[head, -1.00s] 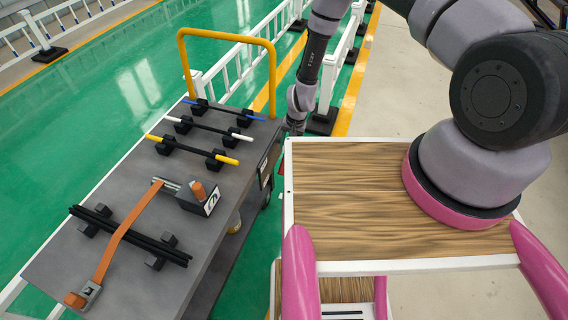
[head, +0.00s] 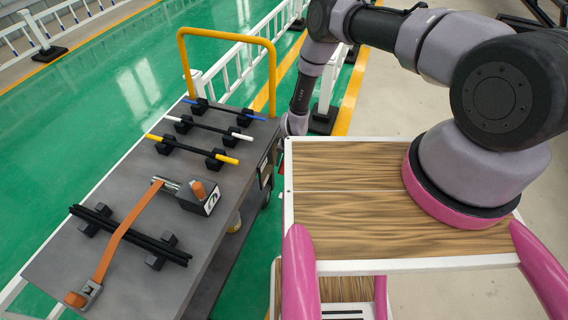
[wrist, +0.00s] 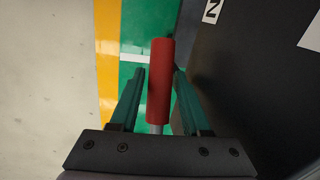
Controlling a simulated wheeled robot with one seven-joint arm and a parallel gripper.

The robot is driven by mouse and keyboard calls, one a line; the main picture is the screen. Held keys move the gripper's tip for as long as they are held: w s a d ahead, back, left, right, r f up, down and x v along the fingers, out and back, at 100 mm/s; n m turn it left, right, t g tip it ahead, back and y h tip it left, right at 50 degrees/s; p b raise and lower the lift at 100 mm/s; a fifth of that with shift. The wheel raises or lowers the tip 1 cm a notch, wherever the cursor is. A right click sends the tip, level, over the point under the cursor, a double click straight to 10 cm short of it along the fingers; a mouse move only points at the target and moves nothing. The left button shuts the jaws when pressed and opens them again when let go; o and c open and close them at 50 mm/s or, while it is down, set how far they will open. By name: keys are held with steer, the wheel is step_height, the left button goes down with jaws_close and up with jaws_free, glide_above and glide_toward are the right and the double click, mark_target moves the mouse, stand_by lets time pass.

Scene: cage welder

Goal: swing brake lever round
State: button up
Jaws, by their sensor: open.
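The brake lever shows in the wrist view as a red cylindrical grip (wrist: 160,82) on a thin pale metal rod. My gripper (wrist: 159,74) is open, with one green-lined finger on each side of the grip. The right finger is very close to the grip, and a narrow gap shows on the left; I cannot tell if either touches. In the head view my wrist reaches down between the cart (head: 55,262) and the wooden top, and my fingers are hidden there.
A dark panel (wrist: 235,85) with a white label stands close on the right in the wrist view.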

jaws_close()
stand_by(1.4)
